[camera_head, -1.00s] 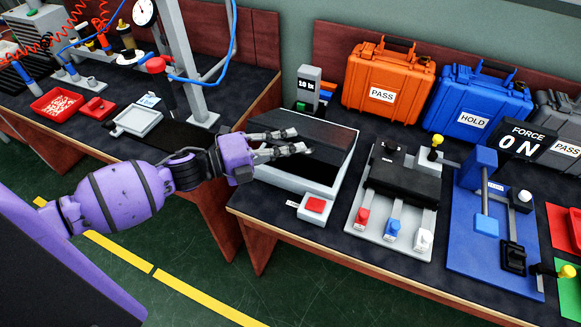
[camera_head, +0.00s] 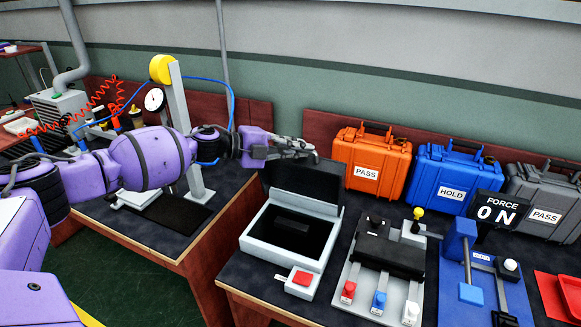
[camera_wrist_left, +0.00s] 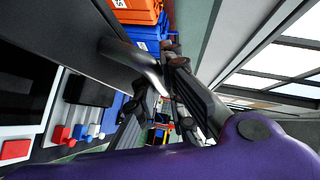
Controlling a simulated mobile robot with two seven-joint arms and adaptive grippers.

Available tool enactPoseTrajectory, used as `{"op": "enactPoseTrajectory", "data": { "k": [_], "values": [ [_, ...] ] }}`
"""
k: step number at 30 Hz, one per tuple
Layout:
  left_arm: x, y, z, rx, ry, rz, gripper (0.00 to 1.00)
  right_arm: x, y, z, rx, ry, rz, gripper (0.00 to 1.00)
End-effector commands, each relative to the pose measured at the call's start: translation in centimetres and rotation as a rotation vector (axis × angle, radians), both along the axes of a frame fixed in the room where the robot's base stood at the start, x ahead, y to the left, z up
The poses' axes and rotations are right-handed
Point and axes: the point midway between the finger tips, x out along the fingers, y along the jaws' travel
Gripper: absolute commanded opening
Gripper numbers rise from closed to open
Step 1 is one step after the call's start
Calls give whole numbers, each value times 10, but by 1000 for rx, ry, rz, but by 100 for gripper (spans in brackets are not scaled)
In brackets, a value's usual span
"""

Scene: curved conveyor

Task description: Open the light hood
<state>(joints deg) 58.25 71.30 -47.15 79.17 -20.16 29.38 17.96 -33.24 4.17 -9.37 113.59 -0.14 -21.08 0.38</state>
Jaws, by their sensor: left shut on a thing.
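The black light hood (camera_head: 305,180) stands raised at the back of a light grey box (camera_head: 268,255), and the box's dark interior is exposed. My left gripper (camera_head: 308,150) is at the hood's upper edge. In the left wrist view the gripper (camera_wrist_left: 165,95) is shut on the hood's grey bar handle (camera_wrist_left: 133,60), beside the dark face of the hood (camera_wrist_left: 60,25). The fingers partly hide the handle. My right gripper is in neither current view.
A red button box (camera_head: 300,280) sits before the grey box. An orange case (camera_head: 385,152) and a blue case (camera_head: 430,185) stand behind, to the right. A fixture with a black block (camera_head: 390,255) is close on the right. A gauge stand (camera_head: 185,95) is left.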

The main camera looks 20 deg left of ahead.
Motion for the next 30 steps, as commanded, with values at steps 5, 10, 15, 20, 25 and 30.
{"op": "enactPoseTrajectory", "data": {
  "k": [5, 10, 15, 20, 25, 30],
  "values": [
    [33, 0, 11, 9, 114, 4, 0, -1, 0, -1, 1, 1, -1, 0],
    [56, -1, 12, 12, 215, 3, 0, -4, -2, -6, -4, 7, 0, 0],
    [72, -2, 11, 12, 288, 3, 0, -5, -5, -10, -10, 10, 2, 0],
    [82, -2, 11, 14, 333, 2, 0, -4, -5, -11, -11, 8, 5, 0],
    [87, -3, 11, 15, 358, 0, 0, -2, -4, -11, -11, 5, 6, 0],
    [89, -2, 11, 15, 365, 0, 0, -1, -4, -11, -12, 4, 7, 0]
  ]
}}
